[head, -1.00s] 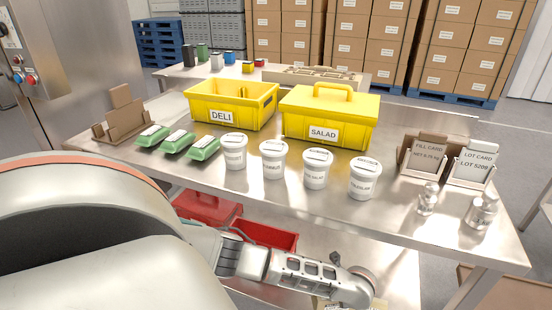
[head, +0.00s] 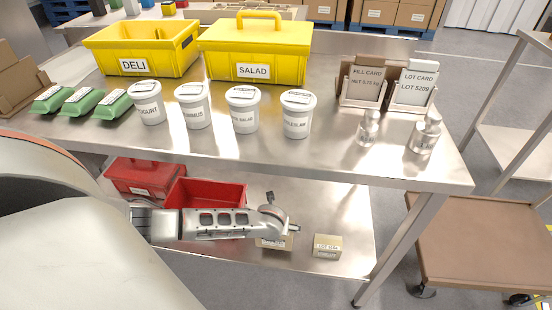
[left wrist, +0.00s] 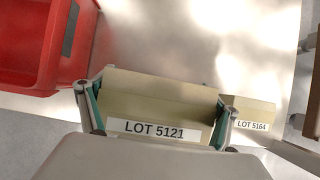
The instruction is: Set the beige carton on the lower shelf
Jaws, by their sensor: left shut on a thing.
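A beige carton labelled LOT 5121 (left wrist: 160,92) is between the two fingers of my left gripper (left wrist: 158,118) in the left wrist view; the fingers are shut on its sides. In the head view my left gripper (head: 280,224) is over the lower shelf (head: 342,205), under the steel table top, and hides much of the held carton (head: 274,243). I cannot tell whether the carton touches the shelf. A second beige carton, LOT 5164 (head: 327,246), stands on the shelf to its right; it also shows in the left wrist view (left wrist: 252,112). My right gripper is out of view.
An open red bin (head: 205,190) and a lidded red box (head: 145,178) stand left on the lower shelf. Above, the table top (head: 330,160) carries tubs, yellow boxes and card holders. A table leg (head: 400,240) bounds the right. Shelf behind the cartons is bare.

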